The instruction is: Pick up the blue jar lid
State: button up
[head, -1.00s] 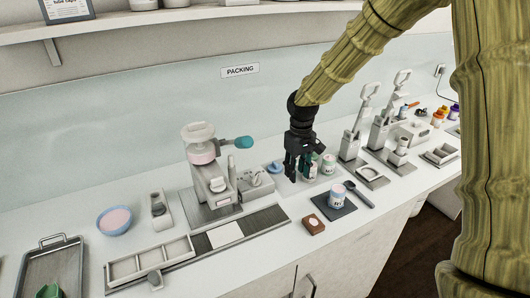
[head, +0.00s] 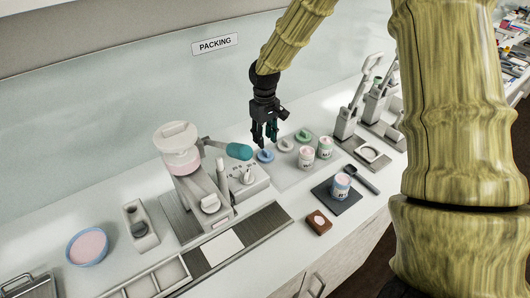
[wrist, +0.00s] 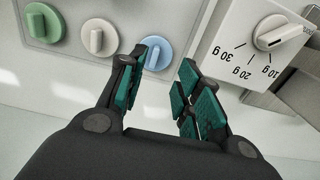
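The blue jar lid (head: 265,156) is a round disc with a raised grip bar. It lies on a light grey tray (head: 291,180), at the near-left end of a row of lids. In the wrist view the lid (wrist: 160,50) shows just beyond my fingertips, partly covered by the left finger. My gripper (head: 265,139) has teal pads and points down above the lid. In the wrist view my gripper (wrist: 166,68) is open, with nothing between its fingers.
A cream lid (head: 285,145) and a green lid (head: 303,135) lie beside the blue one. Jars stand close by on the tray, one cream (head: 306,158) and one green (head: 325,148). A dosing box with a dial (wrist: 280,35) stands close on the other side. A blue jar (head: 341,186) stands on a dark mat.

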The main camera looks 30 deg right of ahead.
aim_at(266, 154)
jog(key=shift+s+d+f, duration=0.1)
jog(key=shift+f, duration=0.7)
jog(key=shift+w+d+f+p, duration=0.15)
jog(key=shift+w+f+p, duration=0.05)
jog(key=shift+f+p, duration=0.4)
jog(key=shift+w+d+f+p, duration=0.2)
jog(key=shift+f+p, duration=0.3)
jog(key=shift+f, duration=0.2)
jog(key=shift+f+p, duration=0.35)
jog(key=shift+f, duration=0.9)
grip_shut()
